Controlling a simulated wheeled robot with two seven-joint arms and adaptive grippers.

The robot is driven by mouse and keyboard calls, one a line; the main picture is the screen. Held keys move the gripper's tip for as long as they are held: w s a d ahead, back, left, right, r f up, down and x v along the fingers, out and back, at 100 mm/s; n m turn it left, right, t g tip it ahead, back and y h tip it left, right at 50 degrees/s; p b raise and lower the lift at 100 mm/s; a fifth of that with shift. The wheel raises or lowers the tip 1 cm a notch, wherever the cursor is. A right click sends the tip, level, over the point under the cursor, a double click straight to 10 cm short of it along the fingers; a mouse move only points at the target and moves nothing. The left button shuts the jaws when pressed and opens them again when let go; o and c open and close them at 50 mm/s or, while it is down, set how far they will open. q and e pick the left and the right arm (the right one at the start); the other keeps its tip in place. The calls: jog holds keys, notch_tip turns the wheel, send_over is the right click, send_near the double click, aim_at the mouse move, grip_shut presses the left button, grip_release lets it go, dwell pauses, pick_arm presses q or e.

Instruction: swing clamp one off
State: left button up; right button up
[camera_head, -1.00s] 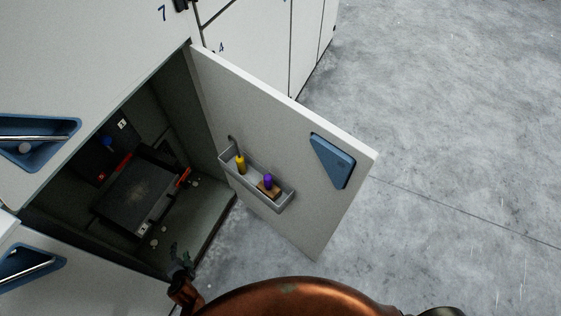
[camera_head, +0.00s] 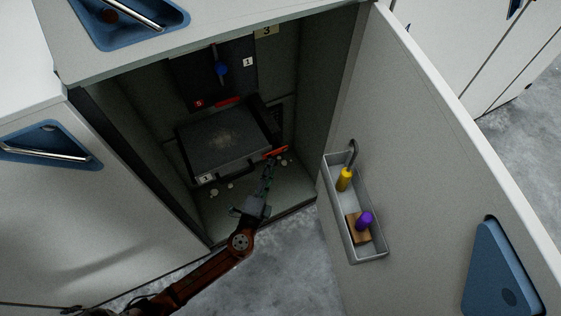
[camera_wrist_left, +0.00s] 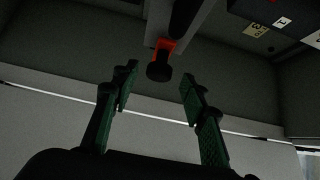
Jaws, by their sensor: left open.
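A dark box (camera_head: 222,140) with a grey speckled lid sits inside the open cabinet. One red clamp handle (camera_head: 275,152) is at the box's right front corner, and another red one (camera_head: 228,102) is at its back edge. I cannot tell from the labels which is clamp one. My left gripper (camera_head: 268,168) is inside the cabinet, just in front of the right front handle. In the left wrist view its green-padded fingers (camera_wrist_left: 158,78) are open and empty. The red handle (camera_wrist_left: 167,45) with a dark rounded end lies just ahead of the gap. My right gripper is out of view.
The cabinet door (camera_head: 415,130) stands open at the right. Its grey tray (camera_head: 372,255) holds a yellow-handled tool (camera_head: 345,178) and a purple-topped brush or block (camera_head: 364,222). A blue-knobbed lever (camera_head: 221,69) is on the back panel. Small pale pieces lie on the cabinet floor.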

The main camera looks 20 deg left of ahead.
pick_arm(q)
jog(key=shift+w+a+f+b, duration=0.1)
jog(key=shift+w+a+b, duration=0.05)
jog(key=shift+w, duration=0.75)
jog(key=shift+w+a+b, duration=0.1)
jog(key=shift+w+b, duration=0.05)
jog(key=shift+w, duration=0.7)
jog(key=shift+c, duration=0.5)
grip_shut()
